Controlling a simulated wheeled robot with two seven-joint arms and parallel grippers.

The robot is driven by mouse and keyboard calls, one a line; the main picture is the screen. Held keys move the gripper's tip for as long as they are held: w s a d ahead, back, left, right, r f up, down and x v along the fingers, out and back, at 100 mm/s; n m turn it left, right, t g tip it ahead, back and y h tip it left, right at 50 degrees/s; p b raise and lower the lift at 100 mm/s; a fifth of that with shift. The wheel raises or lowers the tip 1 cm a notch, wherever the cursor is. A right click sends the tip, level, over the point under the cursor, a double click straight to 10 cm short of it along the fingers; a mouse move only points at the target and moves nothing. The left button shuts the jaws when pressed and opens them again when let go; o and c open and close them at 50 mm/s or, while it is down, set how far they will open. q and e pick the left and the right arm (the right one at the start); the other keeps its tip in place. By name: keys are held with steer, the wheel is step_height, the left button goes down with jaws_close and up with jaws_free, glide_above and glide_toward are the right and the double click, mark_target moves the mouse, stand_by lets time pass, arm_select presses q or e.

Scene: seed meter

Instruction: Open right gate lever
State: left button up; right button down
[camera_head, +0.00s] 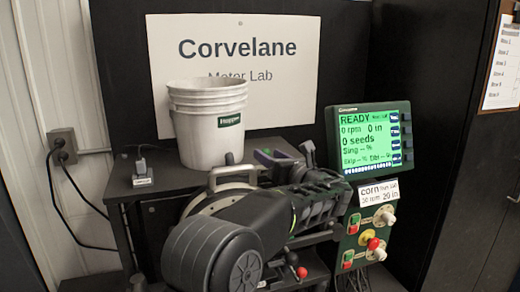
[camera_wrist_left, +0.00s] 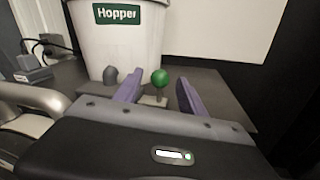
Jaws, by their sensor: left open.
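My left gripper (camera_head: 274,157) is over the shelf just right of the hopper bucket's base in the head view. In the left wrist view its two purple fingers (camera_wrist_left: 159,92) are spread apart. A green ball knob on a small post, a lever (camera_wrist_left: 159,77), shows between and slightly beyond the fingers; I see no finger touching it. A second lever with a dark grey knob (camera_wrist_left: 110,75) stands left of the fingers, and also shows in the head view (camera_head: 229,158). The green knob is hidden in the head view. My right gripper is out of view.
The white hopper bucket (camera_head: 208,120) stands close behind the levers. A metal-handled round housing (camera_head: 218,190) is left of my gripper. The green monitor (camera_head: 369,140) and the button panel (camera_head: 367,235) stand to the right. A red-knobbed lever (camera_head: 301,272) is low down.

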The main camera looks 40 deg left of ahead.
arm_select(q)
steer(key=p+x, duration=0.1)
steer(key=x, duration=0.5)
steer(key=shift+c, duration=0.3)
jaws_close()
stand_by(1.0)
